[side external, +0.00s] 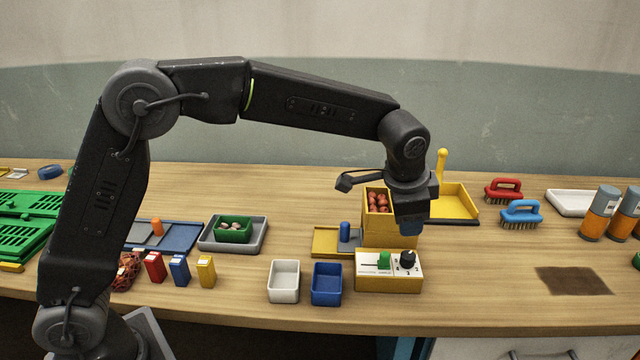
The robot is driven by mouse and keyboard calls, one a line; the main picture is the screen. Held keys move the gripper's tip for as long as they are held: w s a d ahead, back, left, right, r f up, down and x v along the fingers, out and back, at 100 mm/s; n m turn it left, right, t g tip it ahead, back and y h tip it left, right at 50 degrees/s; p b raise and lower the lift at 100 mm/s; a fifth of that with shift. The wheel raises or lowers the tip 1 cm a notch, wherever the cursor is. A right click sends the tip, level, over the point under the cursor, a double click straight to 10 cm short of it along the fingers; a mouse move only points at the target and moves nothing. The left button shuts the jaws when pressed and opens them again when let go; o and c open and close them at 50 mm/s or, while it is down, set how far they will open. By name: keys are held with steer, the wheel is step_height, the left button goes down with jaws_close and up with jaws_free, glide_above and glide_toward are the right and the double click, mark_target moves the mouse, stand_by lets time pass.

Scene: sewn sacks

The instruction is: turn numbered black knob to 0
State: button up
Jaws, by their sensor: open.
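The numbered black knob (407,260) sits on the right half of the white top plate of a yellow control box (388,284), near the table's front edge. Small dark digits ring the knob, but they are too small to read its setting surely. A green slider or switch (384,260) is on the left half of the same plate. My gripper (410,228) points down just above and behind the knob, apart from it. It is open, though its fingers are small and hard to make out, and I see nothing held in it.
A yellow bin of red balls (378,201) stands directly behind the box, close to my gripper. White (284,281) and blue (326,284) open bins stand to the left. A yellow dustpan (452,201) lies behind right. Clear table lies right of the box, up to a dark patch (573,281).

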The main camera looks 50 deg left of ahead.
mark_target(408, 254)
steer(key=w+f+n, duration=0.1)
steer(key=f+n, duration=0.1)
steer(key=f, duration=0.2)
steer(key=w+f+n, duration=0.2)
steer(key=f+n, duration=0.1)
steer(key=f, duration=0.2)
steer(key=w+a+f+n, duration=0.1)
steer(key=w+f+n, duration=0.1)
steer(key=f+n, duration=0.1)
steer(key=shift+a+f+h, duration=0.1)
steer(key=shift+f+h, duration=0.2)
steer(key=shift+f, duration=0.35)
steer(key=shift+r+m+t, duration=0.3)
steer(key=m+h, duration=0.1)
steer(key=m, duration=0.2)
steer(key=m+g+h, duration=0.1)
steer(key=m, duration=0.3)
steer(key=shift+s+h, duration=0.1)
steer(key=shift+h, duration=0.3)
steer(key=v, duration=1.4)
steer(key=s+a+r+n, duration=0.1)
steer(key=s+a+r, duration=0.1)
steer(key=s, duration=0.4)
steer(key=s+a+r+n+y, duration=0.1)
steer(key=s+a+r+n, duration=0.1)
steer(key=s+r, duration=0.2)
steer(key=s, duration=0.2)
steer(key=shift+s+a+t, duration=0.35)
steer(key=shift+s+t, duration=0.05)
steer(key=shift+r, duration=0.15)
